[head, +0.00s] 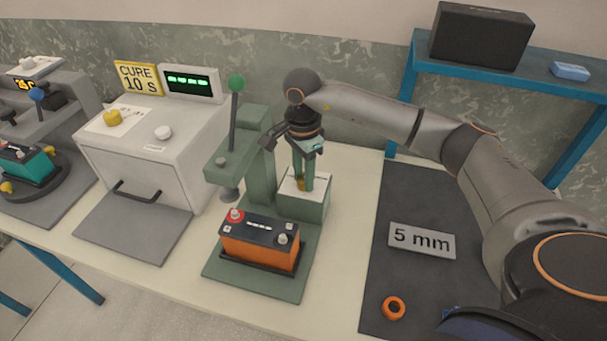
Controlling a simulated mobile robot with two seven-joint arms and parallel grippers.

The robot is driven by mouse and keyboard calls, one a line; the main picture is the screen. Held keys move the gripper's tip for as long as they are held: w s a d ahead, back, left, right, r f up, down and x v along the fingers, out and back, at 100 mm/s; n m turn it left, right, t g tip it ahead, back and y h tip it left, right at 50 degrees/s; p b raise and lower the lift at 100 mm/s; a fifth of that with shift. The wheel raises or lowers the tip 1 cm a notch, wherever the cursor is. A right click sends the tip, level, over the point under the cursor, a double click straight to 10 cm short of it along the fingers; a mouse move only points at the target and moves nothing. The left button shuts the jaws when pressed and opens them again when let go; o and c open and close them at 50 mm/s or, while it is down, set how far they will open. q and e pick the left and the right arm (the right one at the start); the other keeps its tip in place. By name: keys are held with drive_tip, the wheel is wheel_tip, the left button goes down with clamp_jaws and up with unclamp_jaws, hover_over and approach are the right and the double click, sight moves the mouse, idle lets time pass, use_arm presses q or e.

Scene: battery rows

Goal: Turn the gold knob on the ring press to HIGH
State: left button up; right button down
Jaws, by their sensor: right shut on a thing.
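The green ring press (257,160) stands in the middle, with a green-balled lever (236,90) on its left side. A control box (308,210) with a white top plate sits at its right. The gold knob (299,185) on that plate shows only as a small patch between the fingers. My right gripper (303,184) points down and is shut on the knob. The plate's marks and the knob's pointing direction are hidden or too small to read. My left gripper is not in view.
An orange battery (258,245) sits on the press base. A white oven (160,150) with a yellow knob stands left; another machine (40,140) is at far left. A dark mat (400,285) at right holds a "5 mm" plate (421,241) and an orange ring (393,308). A blue shelf (510,83) stands behind.

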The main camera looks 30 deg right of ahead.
sight(303, 178)
drive_tip(key=c, duration=0.5)
unclamp_jaws()
drive_tip(key=shift+r, duration=0.1)
wheel_tip(303, 178, up, 12)
drive_tip(key=shift+r+b, duration=0.2)
drive_tip(key=shift+b, duration=0.15)
drive_tip(key=shift+w, duration=0.1)
